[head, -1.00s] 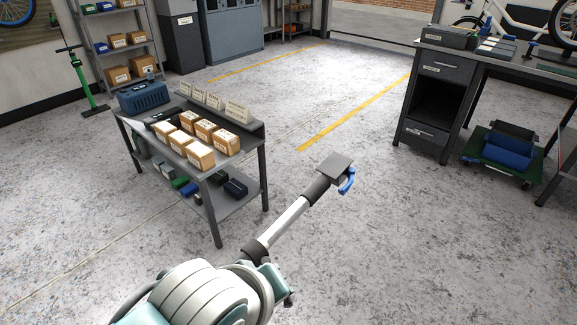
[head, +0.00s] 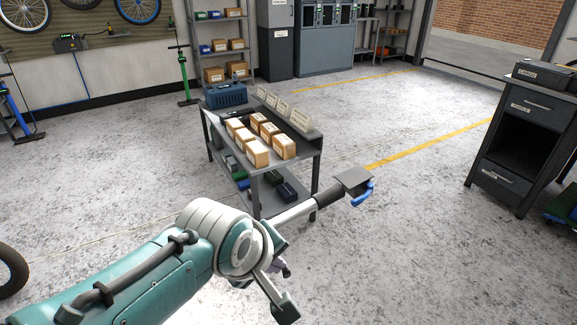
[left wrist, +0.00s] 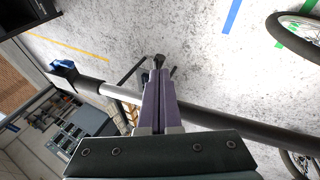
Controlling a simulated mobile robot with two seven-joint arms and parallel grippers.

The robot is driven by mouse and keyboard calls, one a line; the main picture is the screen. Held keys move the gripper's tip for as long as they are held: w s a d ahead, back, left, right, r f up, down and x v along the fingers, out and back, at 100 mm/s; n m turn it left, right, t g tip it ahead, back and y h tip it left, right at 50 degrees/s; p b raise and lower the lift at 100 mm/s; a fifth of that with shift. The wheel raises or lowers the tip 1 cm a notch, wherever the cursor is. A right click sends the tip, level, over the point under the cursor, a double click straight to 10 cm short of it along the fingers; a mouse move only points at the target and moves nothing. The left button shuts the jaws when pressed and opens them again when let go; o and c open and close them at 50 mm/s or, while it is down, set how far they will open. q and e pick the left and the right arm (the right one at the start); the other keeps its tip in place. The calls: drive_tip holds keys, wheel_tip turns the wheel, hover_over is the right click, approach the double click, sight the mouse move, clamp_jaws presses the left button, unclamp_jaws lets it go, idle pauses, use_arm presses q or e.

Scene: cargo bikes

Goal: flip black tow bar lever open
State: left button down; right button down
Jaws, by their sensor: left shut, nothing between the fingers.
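The tow bar is a silver tube (head: 297,213) with a black sleeve, a dark plate (head: 353,180) and a blue lever (head: 364,194) at its far end. In the left wrist view the bar (left wrist: 121,94) passes behind the fingers, with a blue part (left wrist: 64,65) at the left and a black section (left wrist: 255,133) at the right. A small dark shape (left wrist: 159,61) shows just past the fingertips; I cannot tell whether it is the black lever. My left gripper (head: 284,267) is beside the bar's near end. Its purple fingers (left wrist: 158,75) are shut and empty; contact is unclear. My right gripper is out of view.
A grey cart (head: 262,213) with several boxes stands beyond the bar. A dark workbench (head: 525,140) is at the right. A wheel (head: 10,270) shows at the lower left. Open concrete floor (head: 430,230) lies right of the bar.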

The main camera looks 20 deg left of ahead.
use_arm(q)
drive_tip(key=shift+w+a+b, duration=0.3)
drive_tip(key=shift+w+a, duration=0.3)
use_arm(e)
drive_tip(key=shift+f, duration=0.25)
use_arm(q)
drive_tip(key=shift+r, duration=0.1)
